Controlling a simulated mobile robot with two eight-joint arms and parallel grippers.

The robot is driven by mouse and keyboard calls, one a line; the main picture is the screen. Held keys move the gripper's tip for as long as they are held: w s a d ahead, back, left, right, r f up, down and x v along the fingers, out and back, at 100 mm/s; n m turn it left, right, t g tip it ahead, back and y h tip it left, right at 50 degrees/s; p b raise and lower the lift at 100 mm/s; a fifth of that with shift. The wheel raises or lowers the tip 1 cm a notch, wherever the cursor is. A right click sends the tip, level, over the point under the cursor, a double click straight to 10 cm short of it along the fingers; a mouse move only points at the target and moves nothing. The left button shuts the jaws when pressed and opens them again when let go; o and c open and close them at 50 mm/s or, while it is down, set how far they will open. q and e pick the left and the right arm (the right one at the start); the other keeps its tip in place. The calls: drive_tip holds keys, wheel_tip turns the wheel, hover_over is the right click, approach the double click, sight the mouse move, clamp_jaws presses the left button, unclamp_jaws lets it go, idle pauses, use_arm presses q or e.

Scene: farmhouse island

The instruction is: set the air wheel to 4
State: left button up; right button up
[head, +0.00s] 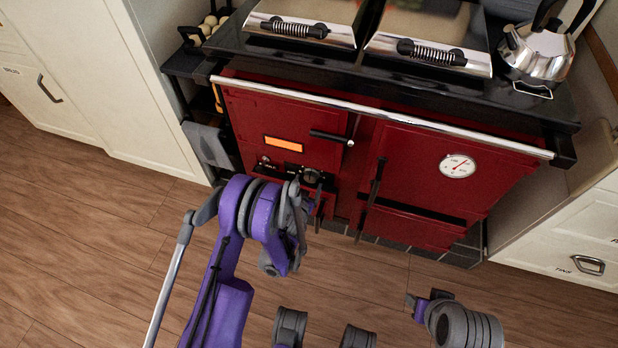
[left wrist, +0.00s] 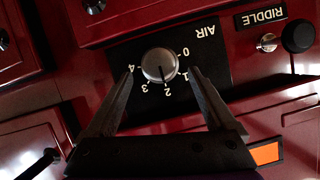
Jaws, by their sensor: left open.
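The air wheel (left wrist: 159,65) is a round silver knob on a black plate marked AIR on the red range, with numbers 0 to 4 around it. The left wrist view shows it upside down, and its dark pointer line is by the 2. In the head view the wheel (head: 311,175) is small and partly hidden by my left gripper. My left gripper (left wrist: 161,73) is open, its two dark fingers reaching to either side of the wheel with gaps between. In the head view the left gripper (head: 303,192) is just in front of the plate. My right gripper is not seen.
A RIDDLE plate (left wrist: 260,16) with a black knob (left wrist: 297,37) is beside the air plate. An orange window (head: 283,143) and a door handle (head: 331,137) are above the wheel. A silver rail (head: 400,120) runs along the range front. A kettle (head: 537,50) stands on top.

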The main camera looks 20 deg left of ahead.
sight(310, 179)
use_arm(q)
drive_tip(key=shift+x, duration=1.7)
drive_tip(key=shift+f, duration=0.1)
